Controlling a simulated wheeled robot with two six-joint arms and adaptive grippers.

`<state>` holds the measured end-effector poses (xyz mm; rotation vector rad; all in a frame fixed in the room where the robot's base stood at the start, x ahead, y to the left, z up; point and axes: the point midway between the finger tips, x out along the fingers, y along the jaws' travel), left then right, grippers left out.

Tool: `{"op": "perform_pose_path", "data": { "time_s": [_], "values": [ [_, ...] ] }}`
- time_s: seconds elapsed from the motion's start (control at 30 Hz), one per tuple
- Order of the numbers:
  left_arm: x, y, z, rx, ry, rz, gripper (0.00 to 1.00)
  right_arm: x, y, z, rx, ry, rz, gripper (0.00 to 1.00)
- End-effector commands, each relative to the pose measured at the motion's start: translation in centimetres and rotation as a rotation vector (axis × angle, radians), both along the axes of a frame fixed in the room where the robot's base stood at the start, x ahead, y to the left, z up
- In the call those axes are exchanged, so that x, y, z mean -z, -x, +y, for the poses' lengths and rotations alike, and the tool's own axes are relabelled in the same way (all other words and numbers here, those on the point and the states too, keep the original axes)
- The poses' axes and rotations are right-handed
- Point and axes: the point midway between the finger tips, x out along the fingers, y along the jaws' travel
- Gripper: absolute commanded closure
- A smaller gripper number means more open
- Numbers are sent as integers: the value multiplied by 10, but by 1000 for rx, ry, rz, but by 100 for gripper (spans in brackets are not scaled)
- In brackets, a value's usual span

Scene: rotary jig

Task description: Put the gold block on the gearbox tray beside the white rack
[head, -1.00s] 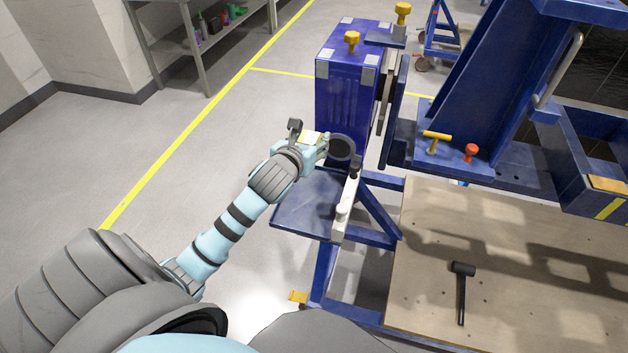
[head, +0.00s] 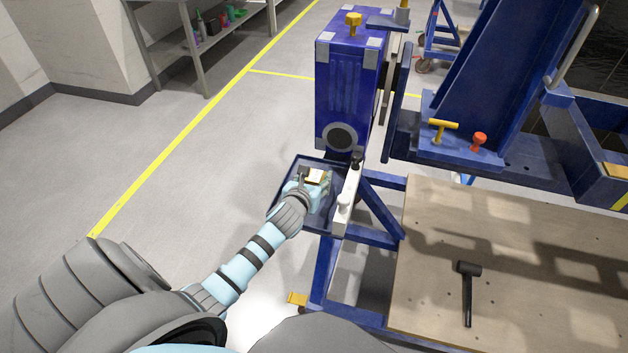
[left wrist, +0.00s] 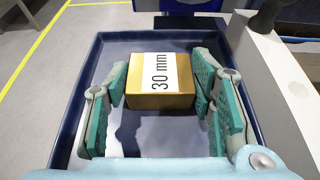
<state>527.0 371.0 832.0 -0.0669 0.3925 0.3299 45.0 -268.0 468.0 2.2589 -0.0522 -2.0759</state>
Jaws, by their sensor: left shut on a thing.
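The gold block (head: 318,176) has a white top label, which reads "30 mm" on the block in the left wrist view (left wrist: 163,94). My left gripper (head: 314,181) is shut on it, with teal finger pads on both sides in the left wrist view (left wrist: 163,92). The blue gearbox tray (head: 318,161) with raised rims is under the block, and its floor shows around the block in the left wrist view (left wrist: 150,143). I cannot tell whether the block touches the floor. The white rack (head: 345,200) stands along the tray's right edge. My right gripper is not in view.
The blue gearbox (head: 345,90) with a dark round port stands just behind the tray. A wooden platform (head: 540,260) with a black mallet (head: 468,290) lies to the right. Open floor lies to the left.

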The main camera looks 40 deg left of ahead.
Motion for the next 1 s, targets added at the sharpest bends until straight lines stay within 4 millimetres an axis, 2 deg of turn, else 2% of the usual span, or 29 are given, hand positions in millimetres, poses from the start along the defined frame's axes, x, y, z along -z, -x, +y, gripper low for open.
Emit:
{"op": "perform_pose_path", "data": {
  "time_s": [0.03, 0.13, 0.43, 0.57, 0.67, 0.9, 1.0],
  "values": [
    [0, 0, 0, 0, 0, 0, 46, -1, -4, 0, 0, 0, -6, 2],
    [0, 0, 0, 0, 0, 0, 30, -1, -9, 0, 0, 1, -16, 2],
    [-1, 1, 0, -1, 0, 1, 30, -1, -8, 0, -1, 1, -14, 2],
    [-5, 9, -3, 0, 1, 2, 30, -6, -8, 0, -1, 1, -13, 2],
    [-14, 25, -8, 0, 1, 2, 30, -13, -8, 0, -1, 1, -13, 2],
    [-40, 81, -28, 0, 1, 1, 30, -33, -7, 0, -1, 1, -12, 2],
    [-45, 97, -34, -1, 1, 2, 30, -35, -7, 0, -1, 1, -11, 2]
  ]
}}
